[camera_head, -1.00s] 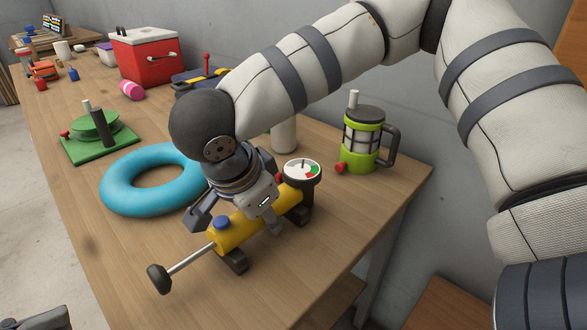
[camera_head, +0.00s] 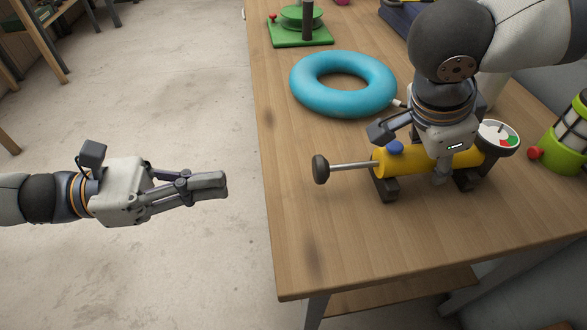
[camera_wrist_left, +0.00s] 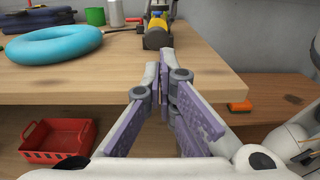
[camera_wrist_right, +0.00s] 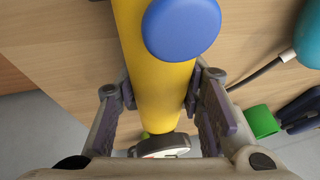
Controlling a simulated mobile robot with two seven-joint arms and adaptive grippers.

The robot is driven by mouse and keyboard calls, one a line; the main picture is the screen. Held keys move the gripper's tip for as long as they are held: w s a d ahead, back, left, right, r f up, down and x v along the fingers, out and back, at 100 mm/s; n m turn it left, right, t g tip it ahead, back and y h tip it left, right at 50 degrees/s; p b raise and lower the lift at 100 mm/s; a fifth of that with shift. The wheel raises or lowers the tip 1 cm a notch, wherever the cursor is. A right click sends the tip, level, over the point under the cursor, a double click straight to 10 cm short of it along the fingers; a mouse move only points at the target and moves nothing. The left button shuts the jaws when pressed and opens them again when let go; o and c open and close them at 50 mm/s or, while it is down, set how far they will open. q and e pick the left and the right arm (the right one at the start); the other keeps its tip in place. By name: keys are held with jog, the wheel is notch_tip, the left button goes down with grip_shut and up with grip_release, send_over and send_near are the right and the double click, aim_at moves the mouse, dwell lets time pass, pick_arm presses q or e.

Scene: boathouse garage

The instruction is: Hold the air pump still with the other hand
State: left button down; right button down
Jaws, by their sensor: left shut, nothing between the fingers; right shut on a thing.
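The yellow air pump (camera_head: 428,161) lies on the wooden table, with its rod and black knob (camera_head: 320,169) pointing left and a round gauge (camera_head: 497,135) at its right end. My right gripper (camera_head: 412,160) is over the pump body from above. In the right wrist view its fingers are shut on the yellow barrel (camera_wrist_right: 158,85), close to the blue button (camera_wrist_right: 181,25). My left gripper (camera_head: 222,185) is shut and empty, off the table's left edge, apart from the pump. In the left wrist view its fingertips (camera_wrist_left: 166,55) point toward the pump (camera_wrist_left: 157,32).
A blue ring (camera_head: 343,83) lies behind the pump, with a hose end near it. A green stand (camera_head: 300,27) is farther back. A green lantern-like item (camera_head: 565,140) stands at right. The front left tabletop is clear. A red crate (camera_wrist_left: 58,141) sits below the table.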

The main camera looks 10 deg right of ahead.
aim_at(315, 172)
pick_arm(q)
jog(key=d, duration=1.1)
jog(key=shift+w+d+f, duration=0.1)
jog(key=shift+w+d, duration=0.15)
jog(key=shift+d, duration=0.05)
jog(key=shift+w+d, duration=0.1)
jog(key=shift+d, duration=2.7)
jog(key=a, duration=1.4)
jog(key=shift+s, duration=0.3)
jog(key=shift+a, duration=0.15)
